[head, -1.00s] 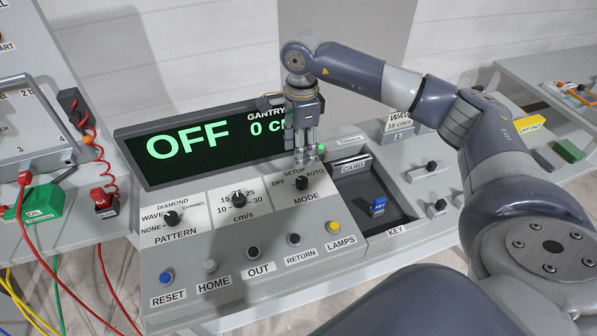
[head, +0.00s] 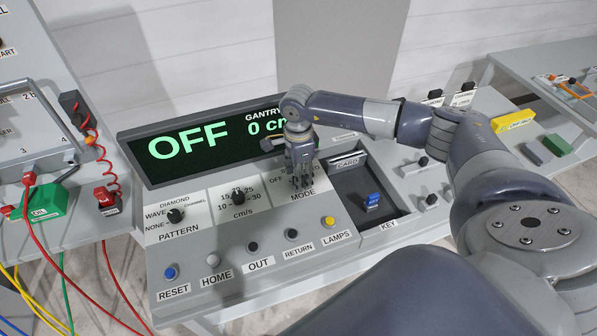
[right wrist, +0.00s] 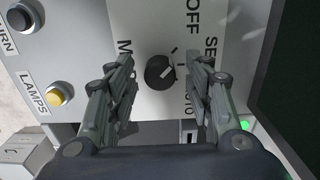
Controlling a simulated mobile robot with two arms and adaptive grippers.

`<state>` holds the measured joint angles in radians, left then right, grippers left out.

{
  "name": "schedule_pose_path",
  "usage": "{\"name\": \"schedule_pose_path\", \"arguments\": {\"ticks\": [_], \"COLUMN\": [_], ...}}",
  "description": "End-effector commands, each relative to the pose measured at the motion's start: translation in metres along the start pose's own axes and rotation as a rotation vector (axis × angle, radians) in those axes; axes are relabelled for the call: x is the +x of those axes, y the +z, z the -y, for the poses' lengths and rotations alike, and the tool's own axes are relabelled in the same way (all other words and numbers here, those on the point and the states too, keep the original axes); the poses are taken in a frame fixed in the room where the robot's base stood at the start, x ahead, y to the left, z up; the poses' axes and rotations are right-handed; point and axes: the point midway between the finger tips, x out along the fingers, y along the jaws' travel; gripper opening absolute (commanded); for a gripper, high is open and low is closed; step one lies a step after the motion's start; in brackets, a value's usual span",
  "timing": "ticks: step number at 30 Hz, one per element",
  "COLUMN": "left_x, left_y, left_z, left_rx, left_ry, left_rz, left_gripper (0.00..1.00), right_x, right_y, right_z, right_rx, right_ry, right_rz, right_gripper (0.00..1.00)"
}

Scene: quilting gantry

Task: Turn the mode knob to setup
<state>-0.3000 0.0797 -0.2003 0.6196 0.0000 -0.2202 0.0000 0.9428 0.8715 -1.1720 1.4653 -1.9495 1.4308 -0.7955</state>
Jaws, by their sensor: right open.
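The mode knob (right wrist: 160,72) is a small black round knob on a white label plate (right wrist: 145,25) marked OFF, SETUP and AUTO. A light mark shows on the knob, but its exact setting is hard to read. My right gripper (right wrist: 158,88) is open, with one finger on each side of the knob and gaps between them and it. In the head view my right gripper (head: 302,182) points down over the MODE plate and hides the knob. The display (head: 190,138) reads OFF in green. My left gripper is not in view.
The pattern knob (head: 175,215) and speed knob (head: 238,195) sit left of the mode knob. A row of buttons, including yellow LAMPS (head: 328,222), lies in front. A blue key (head: 372,201) stands in a dark recess to the right.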

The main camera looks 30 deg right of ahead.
Motion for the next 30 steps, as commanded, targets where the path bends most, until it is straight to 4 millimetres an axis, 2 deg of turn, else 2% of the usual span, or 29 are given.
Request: {"name": "schedule_pose_path", "arguments": {"ticks": [3, 4, 9, 20, 30], "left_x": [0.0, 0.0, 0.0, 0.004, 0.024], "left_y": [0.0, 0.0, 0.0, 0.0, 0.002], "left_z": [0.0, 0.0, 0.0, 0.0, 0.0], "left_rx": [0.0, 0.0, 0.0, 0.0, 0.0], "left_ry": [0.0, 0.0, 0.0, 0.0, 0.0], "left_rz": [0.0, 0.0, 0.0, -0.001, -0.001], "left_gripper": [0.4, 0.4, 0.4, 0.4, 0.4], "right_x": [0.0, 0.0, 0.0, 0.001, 0.003], "right_y": [0.0, 0.0, 0.0, 0.0, 0.0], "right_z": [0.0, 0.0, 0.0, 0.0, 0.0], "right_rx": [0.0, 0.0, 0.001, 0.033, 0.242], "right_ry": [0.0, 0.0, 0.0, -0.001, -0.001], "right_rz": [0.0, 0.0, 0.0, 0.001, 0.001], "right_gripper": [0.47, 0.43, 0.04, 0.03, 0.03]}}
